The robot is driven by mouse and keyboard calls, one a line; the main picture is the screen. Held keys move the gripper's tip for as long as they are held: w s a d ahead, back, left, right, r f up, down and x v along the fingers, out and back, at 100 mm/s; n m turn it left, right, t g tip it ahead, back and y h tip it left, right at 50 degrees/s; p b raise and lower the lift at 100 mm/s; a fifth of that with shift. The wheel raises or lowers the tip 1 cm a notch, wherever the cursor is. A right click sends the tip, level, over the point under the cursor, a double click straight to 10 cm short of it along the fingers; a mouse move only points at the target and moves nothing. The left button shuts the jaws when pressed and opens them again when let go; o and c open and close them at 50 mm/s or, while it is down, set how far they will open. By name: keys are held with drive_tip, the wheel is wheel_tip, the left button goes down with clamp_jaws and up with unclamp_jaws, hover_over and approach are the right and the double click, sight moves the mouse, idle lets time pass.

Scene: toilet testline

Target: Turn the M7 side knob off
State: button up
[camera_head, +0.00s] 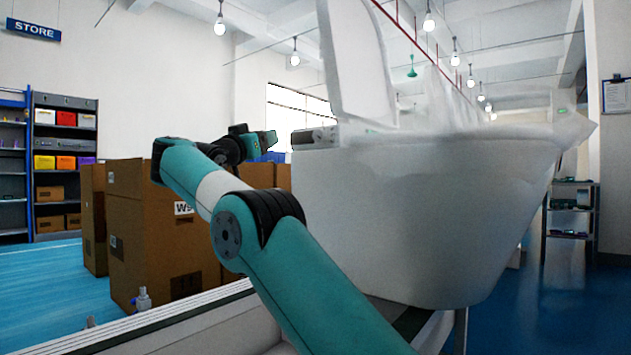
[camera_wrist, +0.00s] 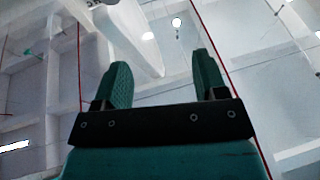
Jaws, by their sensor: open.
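A large white toilet (camera_head: 420,215) with a raised lid (camera_head: 355,60) fills the middle and right of the head view. A small grey side panel (camera_head: 315,138) sits at the toilet's left end, under the lid. I cannot make out a separate knob or an M7 label. My gripper (camera_head: 268,138) is just left of this panel, with a small visible gap in the picture. In the wrist view my gripper (camera_wrist: 164,78) is open, with two teal fingers apart and nothing between them. A white curved part (camera_wrist: 132,35) shows beyond the fingers.
Brown cardboard boxes (camera_head: 155,235) stand behind my arm at left. A shelf rack (camera_head: 63,165) is at the far left, another (camera_head: 570,220) at right. A pale rail (camera_head: 170,320) runs across the lower left. Blue floor (camera_head: 45,280) is open at left.

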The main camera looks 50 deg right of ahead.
drive_tip(key=s+d+f+m+g+h+b, duration=0.1)
drive_tip(key=s+f+m+g+b, duration=0.2)
drive_tip(key=f+g, duration=0.15)
drive_tip(key=p, duration=1.3)
approach(317, 137)
drive_tip(key=shift+h, duration=0.3)
drive_tip(key=p+x, duration=0.6)
drive_tip(key=p, duration=0.3)
drive_tip(key=shift+d+r, duration=0.15)
drive_tip(key=shift+d+p, duration=0.25)
drive_tip(key=shift+p, duration=0.25)
drive_tip(key=shift+f+x, duration=0.25)
drive_tip(key=shift+x, duration=1)
drive_tip(key=shift+d, duration=0.1)
drive_tip(key=shift+c, duration=0.5)
drive_tip(key=c, duration=0.8)
drive_tip(key=shift+c, duration=0.2)
